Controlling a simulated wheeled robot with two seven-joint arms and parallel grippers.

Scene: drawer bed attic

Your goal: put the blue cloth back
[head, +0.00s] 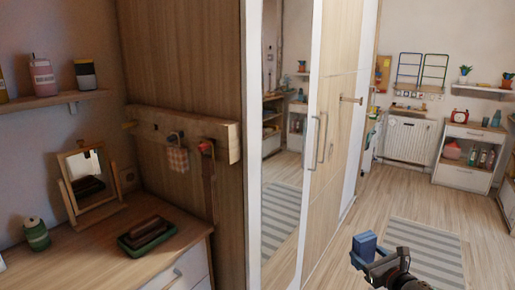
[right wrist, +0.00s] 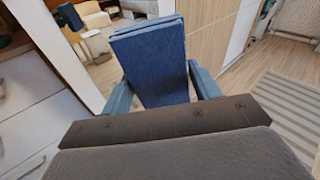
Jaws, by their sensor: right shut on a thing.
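The blue cloth (head: 364,246) is a folded block held up in my right gripper (head: 369,262), above the floor at the lower right of the head view. In the right wrist view the blue cloth (right wrist: 152,62) stands between the two fingers of my right gripper (right wrist: 160,88), which are shut on it. My left gripper is not in view.
A wooden dresser (head: 110,262) holds a green tray (head: 147,235), a small mirror (head: 88,180) and a green jar (head: 36,234). A peg rail (head: 185,135) and a mirrored wardrobe (head: 325,130) stand beside it. A striped rug (head: 425,245) lies on open floor; a white cabinet (head: 466,155) stands behind.

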